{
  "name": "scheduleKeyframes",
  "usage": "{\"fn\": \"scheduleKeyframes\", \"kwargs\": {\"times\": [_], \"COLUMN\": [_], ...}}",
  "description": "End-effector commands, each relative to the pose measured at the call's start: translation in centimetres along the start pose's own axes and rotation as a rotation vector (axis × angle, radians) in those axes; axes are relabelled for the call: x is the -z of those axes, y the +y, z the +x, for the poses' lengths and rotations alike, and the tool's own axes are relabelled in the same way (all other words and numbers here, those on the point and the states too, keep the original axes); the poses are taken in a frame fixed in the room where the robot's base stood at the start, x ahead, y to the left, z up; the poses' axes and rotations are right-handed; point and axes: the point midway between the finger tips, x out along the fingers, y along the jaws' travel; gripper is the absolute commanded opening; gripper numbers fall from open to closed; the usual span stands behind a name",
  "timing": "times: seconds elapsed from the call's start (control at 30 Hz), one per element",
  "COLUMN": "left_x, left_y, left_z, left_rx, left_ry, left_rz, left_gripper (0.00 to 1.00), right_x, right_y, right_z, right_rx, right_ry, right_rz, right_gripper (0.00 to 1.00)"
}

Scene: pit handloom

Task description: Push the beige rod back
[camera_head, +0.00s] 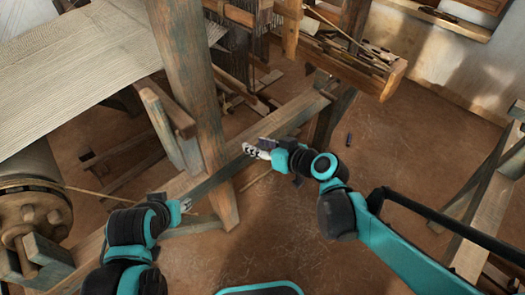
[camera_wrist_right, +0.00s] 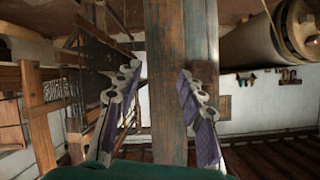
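A thin beige rod (camera_head: 95,193) runs from the cloth roller at the left toward my left gripper, and its far end is hidden behind that arm. I cannot be sure it is the task's rod. My left gripper (camera_head: 185,205) is low at the centre left, beside the loom's long beam; its fingers are too small to read. My right gripper (camera_head: 257,151) is near the upright post, over the beam. In the right wrist view the right gripper (camera_wrist_right: 160,95) is open and empty, its two fingers apart, with the wooden post (camera_wrist_right: 168,70) showing between them.
The upright post (camera_head: 190,90) and long beam (camera_head: 270,125) stand close to both grippers. Woven cloth (camera_head: 80,70) is stretched at the upper left above a roller (camera_head: 30,190). A wooden tray-like part (camera_head: 345,60) is at the top. Bare floor (camera_head: 400,150) lies to the right.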

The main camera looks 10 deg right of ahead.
Motion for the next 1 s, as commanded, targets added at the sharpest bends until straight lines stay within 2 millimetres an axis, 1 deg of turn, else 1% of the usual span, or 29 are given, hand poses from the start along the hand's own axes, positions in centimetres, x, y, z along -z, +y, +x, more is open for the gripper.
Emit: {"fn": "scheduleKeyframes", "kwargs": {"times": [0.1, 0.3, 0.87, 0.97, 1.0], "left_x": [0.0, 0.0, 0.0, 0.0, 0.0], "left_y": [0.0, 0.0, 0.0, 0.0, 0.0], "left_z": [0.0, 0.0, 0.0, 0.0, 0.0], "left_rx": [0.000, 0.000, 0.000, 0.000, 0.000], "left_ry": [0.000, 0.000, 0.000, 0.000, 0.000], "left_rz": [0.000, 0.000, 0.000, 0.000, 0.000], "left_gripper": [0.39, 0.39, 0.39, 0.39, 0.39], "right_x": [-0.8, -1.5, -1.7, -2.7, -3.3], "right_y": [0.0, 0.1, 0.1, 0.2, 0.3], "right_z": [-0.9, -1.5, -1.7, -2.8, -3.6], "right_rx": [-0.026, -0.050, -0.055, -0.089, -0.115], "right_ry": [-0.046, -0.080, -0.088, -0.133, -0.162], "right_rz": [0.011, 0.021, 0.023, 0.034, 0.044], "right_gripper": [0.39, 0.39, 0.39, 0.39, 0.39]}}
